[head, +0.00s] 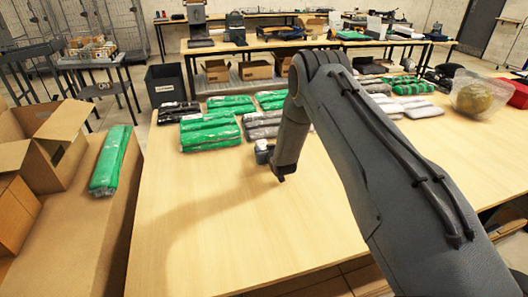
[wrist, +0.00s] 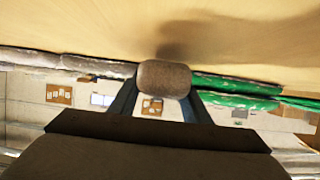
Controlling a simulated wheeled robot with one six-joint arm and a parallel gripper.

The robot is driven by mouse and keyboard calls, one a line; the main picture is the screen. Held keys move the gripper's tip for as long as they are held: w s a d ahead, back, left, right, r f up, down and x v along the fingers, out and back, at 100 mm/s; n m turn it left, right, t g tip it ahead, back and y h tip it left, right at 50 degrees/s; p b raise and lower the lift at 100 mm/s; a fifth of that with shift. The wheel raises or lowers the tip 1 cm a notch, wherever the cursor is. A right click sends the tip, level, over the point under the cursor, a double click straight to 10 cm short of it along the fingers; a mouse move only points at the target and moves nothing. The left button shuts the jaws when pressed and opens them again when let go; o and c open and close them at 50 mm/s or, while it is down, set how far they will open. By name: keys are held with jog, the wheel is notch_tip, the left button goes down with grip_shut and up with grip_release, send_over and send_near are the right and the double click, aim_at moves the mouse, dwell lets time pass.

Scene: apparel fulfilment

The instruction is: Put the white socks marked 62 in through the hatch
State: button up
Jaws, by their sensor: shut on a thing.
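My gripper (head: 281,176) is low over the middle of the wooden table, partly hidden behind my own wrist. In the wrist view my gripper (wrist: 160,100) is shut on a small grey-brown rounded thing (wrist: 163,76), held between the two dark fingers. Its number and full shape cannot be made out. A pale pack (head: 414,107) lies with the packs at the table's far right. No number is readable on any pack, so I cannot tell which is marked 62. I cannot make out a hatch in either view.
Green packs (head: 209,130) and grey packs (head: 262,126) lie in rows across the far side of the table (head: 200,230). A bagged yellowish ball (head: 474,98) and a red bin (head: 519,95) are at right. Open cartons (head: 60,145) and a green pack (head: 109,160) are at left. The near table is clear.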

jog(key=shift+f, duration=0.75)
jog(key=shift+f, duration=0.1)
jog(key=o, duration=1)
jog(key=shift+o, duration=0.2)
